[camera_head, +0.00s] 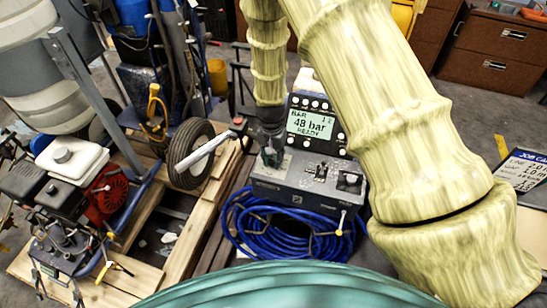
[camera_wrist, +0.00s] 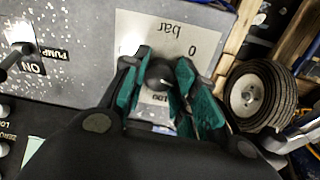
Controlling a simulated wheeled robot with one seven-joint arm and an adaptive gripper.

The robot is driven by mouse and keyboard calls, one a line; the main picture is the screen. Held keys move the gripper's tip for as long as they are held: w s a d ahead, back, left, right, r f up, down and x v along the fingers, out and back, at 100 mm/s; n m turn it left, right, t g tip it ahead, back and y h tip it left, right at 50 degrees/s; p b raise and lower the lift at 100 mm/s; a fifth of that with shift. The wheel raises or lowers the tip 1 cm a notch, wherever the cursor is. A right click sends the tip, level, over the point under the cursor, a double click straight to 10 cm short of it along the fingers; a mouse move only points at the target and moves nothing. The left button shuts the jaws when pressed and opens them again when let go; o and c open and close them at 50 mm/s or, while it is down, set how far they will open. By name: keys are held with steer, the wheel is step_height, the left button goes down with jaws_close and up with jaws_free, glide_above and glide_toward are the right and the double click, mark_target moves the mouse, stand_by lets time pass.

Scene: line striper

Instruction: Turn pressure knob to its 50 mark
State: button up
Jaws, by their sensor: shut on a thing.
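The pressure knob (camera_wrist: 159,73) is black and round, on a pale scale plate (camera_wrist: 180,32) marked "bar", which appears upside down in the wrist view. My gripper (camera_wrist: 157,82) has its teal fingers shut on the knob from both sides. In the head view my gripper (camera_head: 270,155) is at the left of the grey control box (camera_head: 300,180); there its fingers hide the knob. The display (camera_head: 310,124) reads "48 bar" and "READY". The fingers cover part of the scale, and I cannot read the knob's pointer.
A pump switch (camera_wrist: 20,47) with an "ON" label sits on the same panel. More controls (camera_head: 349,181) are on the box's right. A coiled blue hose (camera_head: 285,235) lies in front. A wheel (camera_head: 192,154) stands close at the left.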

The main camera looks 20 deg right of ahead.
mark_target(273, 159)
steer(key=shift+c, duration=0.2)
stand_by(0.4)
steer(key=o, duration=1.1)
steer(key=shift+c, duration=0.2)
steer(key=shift+r, duration=0.1)
step_height(273, 159, up, 12)
steer(key=shift+a, duration=0.15)
